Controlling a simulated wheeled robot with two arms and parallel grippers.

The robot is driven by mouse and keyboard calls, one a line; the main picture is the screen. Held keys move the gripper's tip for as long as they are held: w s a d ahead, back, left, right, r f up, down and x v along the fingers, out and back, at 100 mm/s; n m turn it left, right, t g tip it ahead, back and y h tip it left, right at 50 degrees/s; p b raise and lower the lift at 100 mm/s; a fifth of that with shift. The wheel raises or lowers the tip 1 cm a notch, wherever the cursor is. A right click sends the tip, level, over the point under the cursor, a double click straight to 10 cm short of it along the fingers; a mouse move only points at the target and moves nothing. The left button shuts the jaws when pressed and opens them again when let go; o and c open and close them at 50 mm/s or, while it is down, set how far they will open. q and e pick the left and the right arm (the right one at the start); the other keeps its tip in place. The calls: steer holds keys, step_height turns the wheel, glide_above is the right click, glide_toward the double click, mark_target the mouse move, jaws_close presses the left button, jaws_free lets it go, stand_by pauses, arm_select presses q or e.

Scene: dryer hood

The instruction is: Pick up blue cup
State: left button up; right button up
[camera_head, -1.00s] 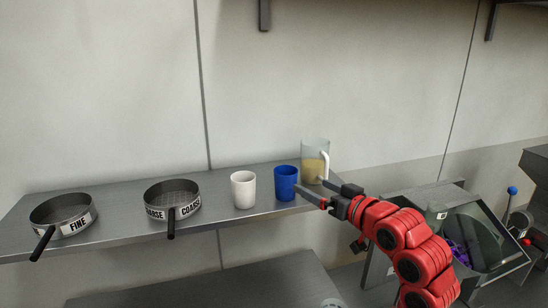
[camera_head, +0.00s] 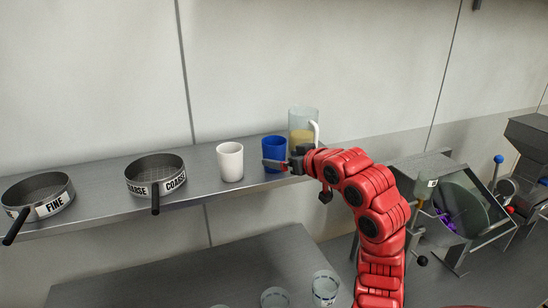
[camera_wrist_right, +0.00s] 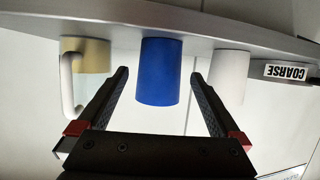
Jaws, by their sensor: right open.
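The blue cup (camera_head: 273,153) stands upright on the metal shelf (camera_head: 95,205), between a white cup (camera_head: 230,161) and a clear jug (camera_head: 303,122). My right gripper (camera_head: 279,164) is in front of the blue cup, partly covering its lower part in the head view. In the right wrist view the blue cup (camera_wrist_right: 159,72) appears upside down, between the two spread fingers of the gripper (camera_wrist_right: 158,80). The fingers are open and hold nothing; whether they touch the cup cannot be told. My left gripper is not in view.
The white cup and the jug with yellowish contents stand close on either side of the blue cup. Two sieves, FINE (camera_head: 38,194) and COARSE (camera_head: 154,174), sit further left on the shelf. Several clear glasses (camera_head: 325,285) stand on a lower surface. Machinery (camera_head: 445,205) is at the right.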

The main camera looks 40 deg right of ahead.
mark_target(280, 159)
steer(key=x, duration=0.4)
steer(key=shift+w+f+p, duration=0.15)
steer(key=shift+p, duration=0.15)
steer(key=shift+w+f, duration=0.15)
steer(key=shift+w, duration=0.35)
steer(key=shift+d, duration=0.1)
steer(key=shift+s, duration=0.1)
steer(key=shift+c, duration=1.3)
steer(key=c, duration=1.1)
